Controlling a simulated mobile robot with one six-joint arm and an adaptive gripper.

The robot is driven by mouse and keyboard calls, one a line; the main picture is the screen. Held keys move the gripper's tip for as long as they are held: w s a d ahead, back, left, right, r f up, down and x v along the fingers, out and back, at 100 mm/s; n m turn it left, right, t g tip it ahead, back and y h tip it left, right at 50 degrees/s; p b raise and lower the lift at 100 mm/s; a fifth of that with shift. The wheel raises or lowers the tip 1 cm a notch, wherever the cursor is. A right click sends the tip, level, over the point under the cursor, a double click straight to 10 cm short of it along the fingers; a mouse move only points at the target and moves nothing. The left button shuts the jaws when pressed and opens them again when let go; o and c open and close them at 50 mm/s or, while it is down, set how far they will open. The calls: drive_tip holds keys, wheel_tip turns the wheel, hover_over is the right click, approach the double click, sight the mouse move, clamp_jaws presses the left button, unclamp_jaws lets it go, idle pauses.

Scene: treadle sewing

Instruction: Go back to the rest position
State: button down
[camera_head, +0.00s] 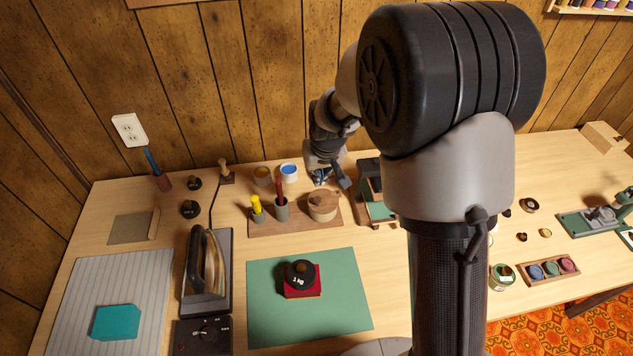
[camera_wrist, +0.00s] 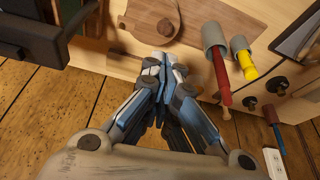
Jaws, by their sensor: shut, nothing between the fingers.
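My gripper (camera_head: 325,176) hangs over the back of the table, near the wall and behind the wooden tray with cups. In the wrist view my gripper (camera_wrist: 163,66) has its fingertips together with nothing between them. It is close to the round wooden pot (camera_head: 322,205), which also shows in the wrist view (camera_wrist: 155,20). My arm's large dark joint and grey links hide part of the table's middle and right.
A wooden tray (camera_head: 295,222) holds cups with a red-handled tool (camera_head: 280,192) and a yellow one (camera_head: 256,205). An iron (camera_head: 197,265) stands at left. A weight (camera_head: 299,273) sits on red cloth on the green mat (camera_head: 345,318). A dark-framed stand (camera_head: 368,170) is right of my gripper.

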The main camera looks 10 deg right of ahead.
drive_tip(key=shift+v, duration=1.6)
drive_tip(key=s+d+r, duration=0.1)
drive_tip(key=s+r, duration=0.6)
drive_tip(key=r, duration=0.1)
drive_tip(key=s+d+r, duration=0.1)
drive_tip(key=s+r, duration=0.2)
drive_tip(key=s, duration=0.9)
drive_tip(key=s+d+r+m, duration=0.1)
drive_tip(key=s+d+r, duration=0.1)
drive_tip(key=s, duration=1)
drive_tip(key=shift+r+t, duration=0.3)
drive_tip(key=shift+r, duration=0.3)
